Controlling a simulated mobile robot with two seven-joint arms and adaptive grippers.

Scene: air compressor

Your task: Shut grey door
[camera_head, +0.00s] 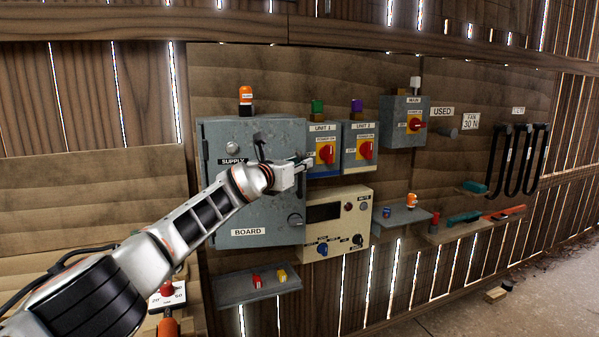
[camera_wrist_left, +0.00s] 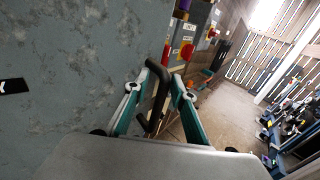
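The grey door (camera_head: 258,205) of the cabinet marked SUPPLY and BOARD is on the wall, left of the middle in the head view. It looks flat against its box; whether a small gap is left I cannot tell. Its mottled grey face (camera_wrist_left: 70,70) fills the left of the left wrist view. My left gripper (camera_head: 305,163) is in front of the door's right edge, pointing right. In the left wrist view its teal fingers (camera_wrist_left: 160,82) stand apart, with a bent black handle (camera_wrist_left: 154,95) between them; contact is unclear. My right gripper is not in view.
Switch boxes UNIT 1 (camera_head: 323,149) and UNIT 2 (camera_head: 360,147) sit right of the door. A beige panel (camera_head: 336,222) is below them. A small grey shelf (camera_head: 232,291) juts out under the door. Open floor (camera_head: 550,300) lies to the right.

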